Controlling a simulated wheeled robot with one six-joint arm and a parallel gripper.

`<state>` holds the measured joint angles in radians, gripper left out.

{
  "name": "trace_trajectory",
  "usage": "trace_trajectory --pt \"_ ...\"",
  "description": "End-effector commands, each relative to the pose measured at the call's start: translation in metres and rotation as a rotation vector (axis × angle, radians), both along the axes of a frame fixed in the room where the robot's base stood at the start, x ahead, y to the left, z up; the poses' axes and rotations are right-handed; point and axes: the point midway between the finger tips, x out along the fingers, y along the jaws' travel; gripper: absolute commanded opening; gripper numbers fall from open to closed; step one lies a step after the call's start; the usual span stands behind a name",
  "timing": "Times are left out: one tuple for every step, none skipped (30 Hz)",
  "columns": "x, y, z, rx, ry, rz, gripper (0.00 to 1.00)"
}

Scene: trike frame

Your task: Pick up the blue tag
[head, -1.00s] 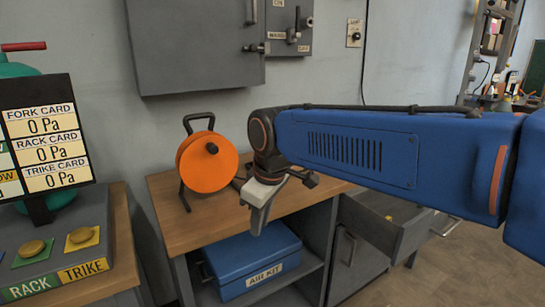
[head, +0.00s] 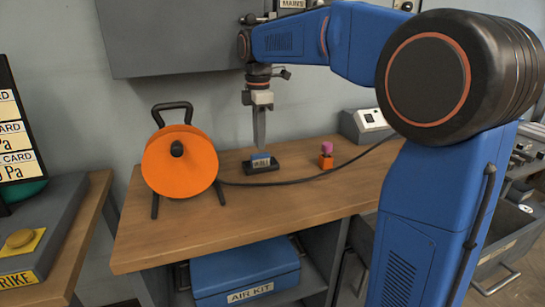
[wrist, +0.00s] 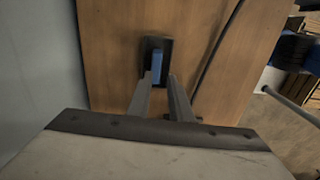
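The blue tag (head: 261,160) stands in a small black base (head: 262,168) on the wooden workbench, with a pale label on its front. My gripper (head: 260,147) points straight down just above the tag. In the wrist view the tag (wrist: 157,66) shows as a narrow blue strip in its dark base, just beyond the fingertips and near the left finger. My gripper (wrist: 161,80) is open there, with a gap between the two fingers and nothing held. I cannot tell whether a fingertip touches the tag.
An orange cable reel (head: 180,162) stands left of the tag, and its black cable (head: 290,182) runs across the bench in front of it. An orange block with a pink top (head: 326,158) stands to the right. A grey wall cabinet (head: 180,40) hangs above. The bench front is clear.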

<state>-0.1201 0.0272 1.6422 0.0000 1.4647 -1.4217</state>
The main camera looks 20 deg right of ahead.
Motion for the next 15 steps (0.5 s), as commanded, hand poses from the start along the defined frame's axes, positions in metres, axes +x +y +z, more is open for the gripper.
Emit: trace_trajectory --pt "0.004 0.001 0.000 0.000 0.003 0.012 0.19" --pt "0.005 0.002 0.000 -0.001 0.004 0.018 0.19" --pt "0.006 0.002 0.000 -0.001 0.006 0.024 0.19" --pt "0.006 0.002 -0.001 -0.001 0.007 0.027 0.19" --pt "0.006 0.002 -0.003 -0.001 0.008 0.030 0.19" --pt "0.007 0.002 -0.005 -0.001 0.008 0.031 0.19" --pt "0.007 0.002 -0.007 -0.001 0.009 0.032 0.19" --pt "0.006 0.002 -0.010 -0.001 0.009 0.032 0.19" --pt "0.006 0.002 -0.014 -0.001 0.010 0.031 0.19" --pt "0.006 0.002 -0.016 -0.001 0.009 0.031 0.19" --pt "0.006 0.002 -0.019 -0.001 0.009 0.031 0.19" --pt "0.006 0.002 -0.022 -0.001 0.009 0.030 0.19" --pt "0.006 0.002 -0.024 -0.001 0.009 0.030 0.19" --pt "0.006 0.002 -0.028 -0.001 0.010 0.030 0.19" --pt "0.006 0.002 -0.034 -0.001 0.010 0.030 0.19"
